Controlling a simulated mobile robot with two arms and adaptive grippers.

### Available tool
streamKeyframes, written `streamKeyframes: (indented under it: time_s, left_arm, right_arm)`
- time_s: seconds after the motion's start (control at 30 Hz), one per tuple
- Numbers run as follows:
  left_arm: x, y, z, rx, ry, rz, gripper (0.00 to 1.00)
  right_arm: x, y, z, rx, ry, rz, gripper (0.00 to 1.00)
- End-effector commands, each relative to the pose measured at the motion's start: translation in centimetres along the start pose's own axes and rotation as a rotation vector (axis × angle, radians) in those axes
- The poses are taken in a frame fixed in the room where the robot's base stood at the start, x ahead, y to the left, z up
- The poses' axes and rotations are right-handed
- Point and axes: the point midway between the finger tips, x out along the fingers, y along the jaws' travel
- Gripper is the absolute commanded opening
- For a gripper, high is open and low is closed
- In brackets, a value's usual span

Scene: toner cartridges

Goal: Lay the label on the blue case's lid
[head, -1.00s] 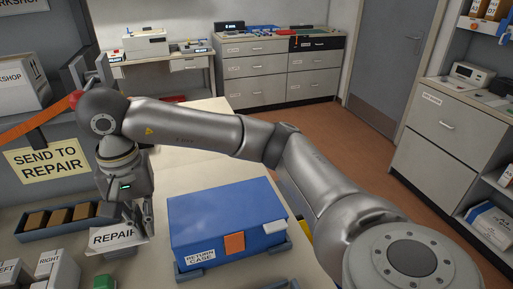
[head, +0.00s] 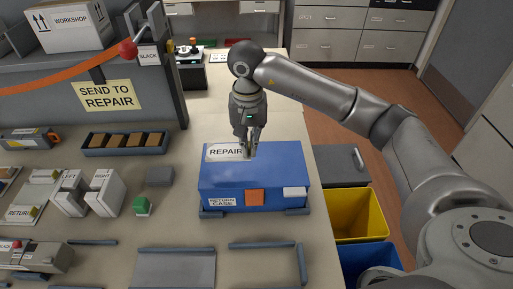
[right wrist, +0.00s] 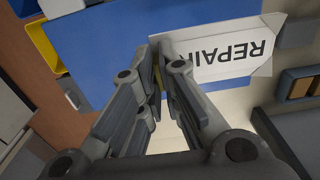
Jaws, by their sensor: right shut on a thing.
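The blue case (head: 275,172) stands closed on the bench, with a "RETURN CASE" tag, an orange patch and a white latch on its front. My right gripper (head: 250,153) points down over the far part of the lid. It is shut on the white "REPAIR" label (head: 224,152), which lies over the lid's far left part. In the right wrist view, the label (right wrist: 222,55) reaches out from the fingers (right wrist: 163,60), partly over the blue lid (right wrist: 130,30) and partly past its edge. I cannot tell whether it touches the lid. My left gripper is not in view.
A tray of brown blocks (head: 126,142) lies left of the case. Yellow (head: 355,215) and blue (head: 365,262) bins are right of the bench. An orange strap (head: 60,75) hangs at upper left.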

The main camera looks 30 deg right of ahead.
Motion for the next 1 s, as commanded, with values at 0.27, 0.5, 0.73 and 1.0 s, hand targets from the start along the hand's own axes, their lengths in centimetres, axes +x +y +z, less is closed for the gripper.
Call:
streamKeyframes:
  time_s: [0.27,0.5,0.73,1.0]
  left_arm:
    - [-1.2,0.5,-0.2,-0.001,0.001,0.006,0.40]
    - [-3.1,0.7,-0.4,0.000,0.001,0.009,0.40]
    - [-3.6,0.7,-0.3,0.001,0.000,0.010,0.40]
    - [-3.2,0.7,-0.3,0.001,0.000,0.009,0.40]
  right_arm:
    - [2.8,1.4,-1.9,0.001,0.000,-0.002,0.00]
    - [5.2,2.0,-2.4,0.000,-0.004,0.001,0.00]
    - [6.8,1.9,-2.5,-0.001,0.002,-0.003,0.00]
    - [7.1,1.9,-2.5,-0.001,0.002,-0.002,0.00]
